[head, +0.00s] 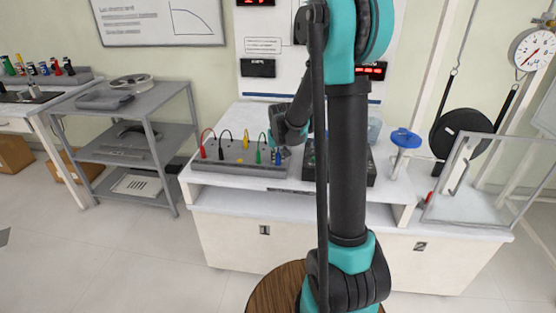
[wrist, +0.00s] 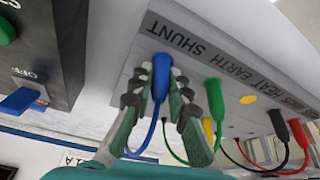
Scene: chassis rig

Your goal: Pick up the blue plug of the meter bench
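The blue plug (wrist: 161,76) stands in the grey meter bench (wrist: 205,45) under the label SHUNT, at the end of the row of plugs. A blue lead runs from it. My gripper (wrist: 162,88) has one finger on each side of the blue plug, close to it. I cannot tell whether the pads press on it. In the head view, the blue plug (head: 278,158) shows at the right end of the bench (head: 235,172), with my gripper (head: 281,148) just over it and my arm partly in front.
The green plug (wrist: 214,98) is beside my right finger in the wrist view. Black (wrist: 277,124) and red (wrist: 298,131) plugs with leads are farther right. A dark box with a blue switch (wrist: 20,101) is at the left. The shelf rack (head: 130,130) is apart from the bench.

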